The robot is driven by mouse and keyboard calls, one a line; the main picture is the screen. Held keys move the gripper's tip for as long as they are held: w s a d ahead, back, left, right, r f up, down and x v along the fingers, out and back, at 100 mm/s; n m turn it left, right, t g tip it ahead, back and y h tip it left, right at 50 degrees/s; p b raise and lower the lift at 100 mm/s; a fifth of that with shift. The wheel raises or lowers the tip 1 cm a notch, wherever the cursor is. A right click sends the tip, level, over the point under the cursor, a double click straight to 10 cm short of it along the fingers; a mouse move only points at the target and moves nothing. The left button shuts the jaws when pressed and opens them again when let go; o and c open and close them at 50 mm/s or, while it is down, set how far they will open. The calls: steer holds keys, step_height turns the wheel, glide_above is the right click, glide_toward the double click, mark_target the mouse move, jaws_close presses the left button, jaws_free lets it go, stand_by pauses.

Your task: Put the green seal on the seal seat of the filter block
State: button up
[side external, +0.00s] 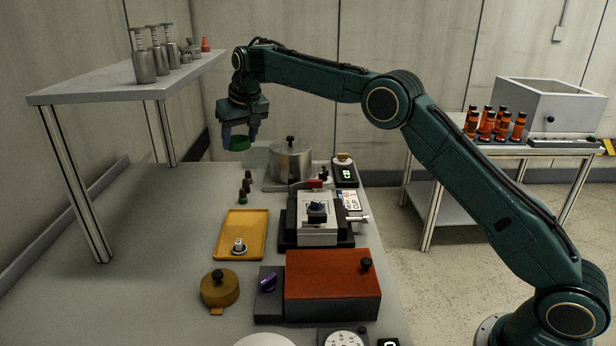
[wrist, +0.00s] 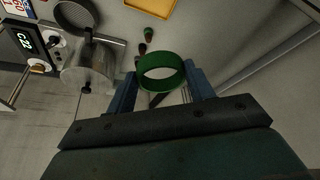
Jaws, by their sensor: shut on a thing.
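The green seal (side external: 239,144) is a wide ring held in the air above the far part of the bench. My gripper (side external: 238,133) points down and is shut on it. In the wrist view the seal (wrist: 160,84) sits between the two blue fingers of my gripper (wrist: 161,78), its opening visible. A metal base (side external: 270,185) with a silver cylinder (side external: 290,162) stands to the right of the seal in the side view. The wrist view shows a round dark mesh opening (wrist: 73,16) beside the cylinder (wrist: 88,68). I cannot tell for certain whether this is the filter block; no seat is clearly visible.
Small dark and green-based bottles (side external: 244,190) stand near the base. A yellow tray (side external: 240,232), a clamp fixture (side external: 317,219), a red-topped box (side external: 332,283) and a brass lidded pot (side external: 219,288) occupy the nearer bench. A raised shelf (side external: 120,82) stands at left. The left bench surface is clear.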

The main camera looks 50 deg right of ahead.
steer(key=shift+r, duration=0.25)
steer(key=shift+d, duration=0.1)
steer(key=shift+s+d+f, duration=0.2)
steer(key=shift+s+d, duration=0.1)
steer(key=shift+d, duration=0.15)
steer(key=shift+s+d+f, duration=0.2)
steer(key=shift+s+d, duration=0.1)
steer(key=shift+d, duration=0.15)
glide_above(318, 203)
step_height(318, 203, down, 7)
steer(key=shift+s+f, duration=0.25)
steer(key=shift+f, duration=0.1)
steer(key=shift+f, duration=1.3)
steer(key=shift+f, duration=1.9)
stand_by(2.1)
